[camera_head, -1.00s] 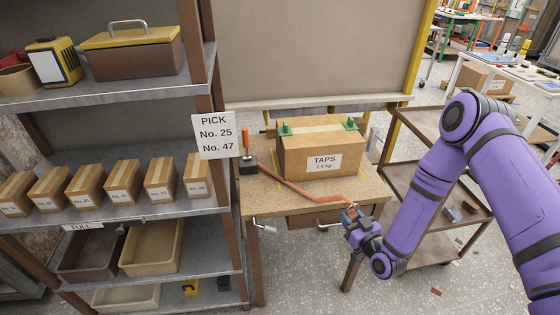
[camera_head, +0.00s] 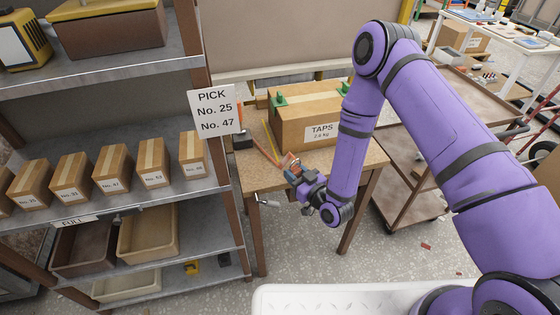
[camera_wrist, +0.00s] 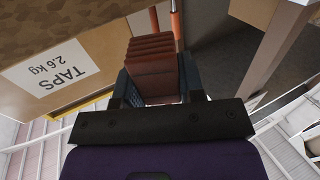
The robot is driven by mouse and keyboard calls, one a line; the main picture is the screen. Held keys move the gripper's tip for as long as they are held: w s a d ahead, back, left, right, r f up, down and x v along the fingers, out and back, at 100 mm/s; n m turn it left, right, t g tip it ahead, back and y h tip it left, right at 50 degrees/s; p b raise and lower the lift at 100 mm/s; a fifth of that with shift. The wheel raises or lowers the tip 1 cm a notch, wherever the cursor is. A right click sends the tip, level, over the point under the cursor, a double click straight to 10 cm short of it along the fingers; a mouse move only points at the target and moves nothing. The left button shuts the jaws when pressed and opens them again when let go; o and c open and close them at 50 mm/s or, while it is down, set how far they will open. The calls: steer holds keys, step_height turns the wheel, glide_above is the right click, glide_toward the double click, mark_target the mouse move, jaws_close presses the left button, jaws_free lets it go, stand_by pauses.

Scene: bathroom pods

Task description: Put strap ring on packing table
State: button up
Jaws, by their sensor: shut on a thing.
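My gripper (camera_head: 291,170) is over the front part of the packing table (camera_head: 255,182). Its jaws are shut on a red-brown, ribbed piece, which I take for the strap ring (camera_wrist: 152,64). The ribbed piece fills the space between the fingers in the wrist view. It shows only as a small reddish patch in the head view (camera_head: 287,160); its full shape and any contact with the tabletop cannot be told.
A cardboard box labelled TAPS (camera_head: 300,125) with green corner pieces stands on the table close to my gripper. A shelf rack (camera_head: 215,175) with small boxes stands left, a trolley (camera_head: 400,165) right.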

mark_target(280, 171)
steer(key=x, duration=0.4)
steer(key=w+a, duration=0.1)
steer(key=w+a+f, duration=0.1)
steer(key=w, duration=0.1)
steer(key=shift+f, duration=0.25)
steer(key=shift+f, duration=0.1)
steer(key=o, duration=0.9)
steer(key=shift+o, duration=0.2)
steer(key=shift+s+d, duration=0.1)
steer(key=shift+s, duration=0.15)
steer(key=v, duration=1.1)
steer(key=shift+s, duration=0.25)
steer(key=shift+d, duration=0.15)
